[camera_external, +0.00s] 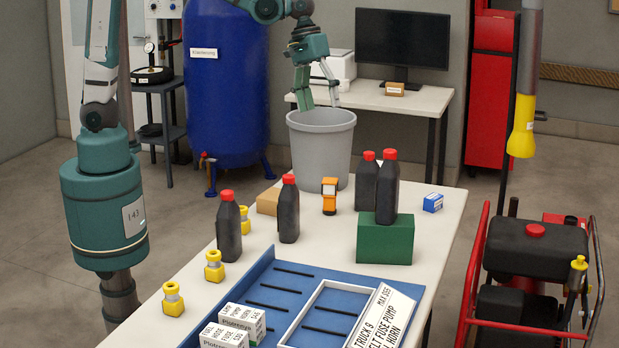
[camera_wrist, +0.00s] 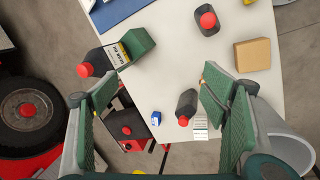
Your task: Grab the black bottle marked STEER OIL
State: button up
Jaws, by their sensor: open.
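Several black bottles with red caps stand on the table, and I cannot read STEER OIL on any. In the external view, two are at the left, a left one (camera_external: 229,232) and a middle one (camera_external: 289,215). A back bottle (camera_external: 365,187) stands behind the green box, and another bottle (camera_external: 387,193) stands on it. My gripper (camera_external: 320,97) is open and empty above the grey bin.
The grey bin (camera_external: 320,147) stands at the table's far end. The green box (camera_external: 385,243), an orange item (camera_external: 329,196), a cardboard box (camera_external: 268,201) and a small blue box (camera_external: 433,202) are near the bottles. A blue tray (camera_external: 262,268) and yellow fittings (camera_external: 214,266) are nearer.

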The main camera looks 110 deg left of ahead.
jog(key=w+a+f+n+g+h+b, duration=0.15)
jog(key=w+a+f+n, duration=0.45)
jog(key=a+f, duration=0.75)
jog(key=n+h+b, duration=0.2)
jog(key=n+b, duration=0.1)
send_near(368, 185)
jog(key=f, duration=0.1)
jog(key=a+f, duration=0.1)
jog(key=shift+a+f+y, duration=0.15)
jog(key=shift+f+y, duration=0.1)
jog(key=shift+f, duration=0.15)
jog(key=shift+x, duration=1.25)
jog(key=shift+s+x, duration=0.15)
jog(key=shift+x, duration=1.15)
jog(key=shift+s+x, duration=0.2)
jog(key=shift+x, duration=1.1)
jog(key=shift+w+a+f, duration=0.1)
